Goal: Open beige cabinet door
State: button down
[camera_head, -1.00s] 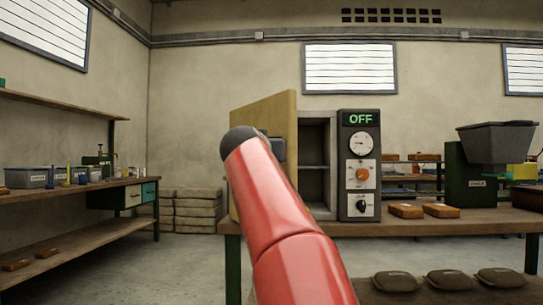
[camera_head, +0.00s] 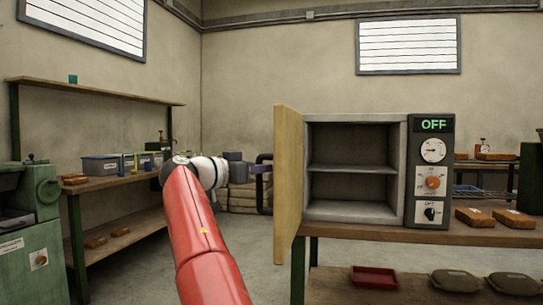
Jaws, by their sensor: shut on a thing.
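The beige cabinet door (camera_head: 288,180) stands swung wide open at the left edge of the cabinet (camera_head: 352,210), seen nearly edge-on. The cabinet's inside is empty, with one middle shelf (camera_head: 350,168). A dark handle (camera_head: 265,158) juts from the door's outer face on the left. My gripper (camera_head: 258,169), at the end of my red and white arm, is at that handle and is shut on it. The fingertips are small here and partly hard to make out.
The cabinet stands on a wooden workbench (camera_head: 390,231) beside a control panel (camera_head: 431,170) reading OFF. Bricks (camera_head: 474,217) lie to its right. A shelf bench (camera_head: 118,187) with bins and a green machine (camera_head: 30,225) stand at left. Open floor lies between.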

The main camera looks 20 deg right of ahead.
jog(key=shift+w+a+p, duration=0.6)
jog(key=shift+w+a, duration=0.05)
jog(key=c, duration=1.4)
grip_release()
jog(key=shift+d, duration=0.1)
jog(key=v, duration=0.7)
jog(key=shift+s+a+b, duration=0.2)
jog(key=shift+a+b, duration=0.1)
jog(key=shift+a, duration=0.05)
jog(key=shift+a, duration=0.1)
